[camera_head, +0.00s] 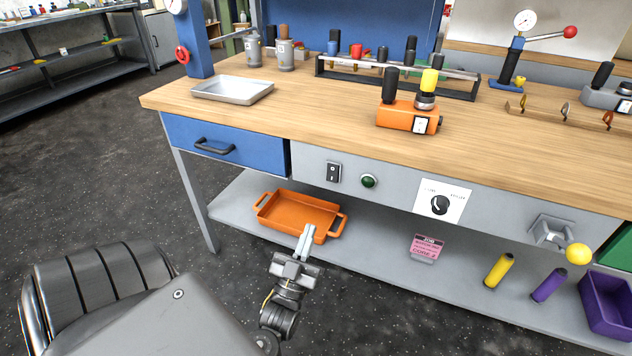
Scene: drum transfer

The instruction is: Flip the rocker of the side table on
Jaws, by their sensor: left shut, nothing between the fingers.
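The rocker switch (333,172) is a small black switch on a light plate, set in the grey front panel of the wooden-topped table (300,125). A round green lamp or button (368,181) sits just right of it and looks dark. My left gripper (307,232) is shut and empty, pointing up, in front of the table. It appears below the rocker and a little to its left, apart from it. The rocker's tilt is too small to tell. My right gripper is not in view.
A blue drawer (225,145) with a black handle is left of the rocker. A dial (439,205) and a yellow-knobbed lever (577,254) are to the right. An orange tray (290,215) lies on the lower shelf behind my gripper. A metal tray (232,90) stands on top.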

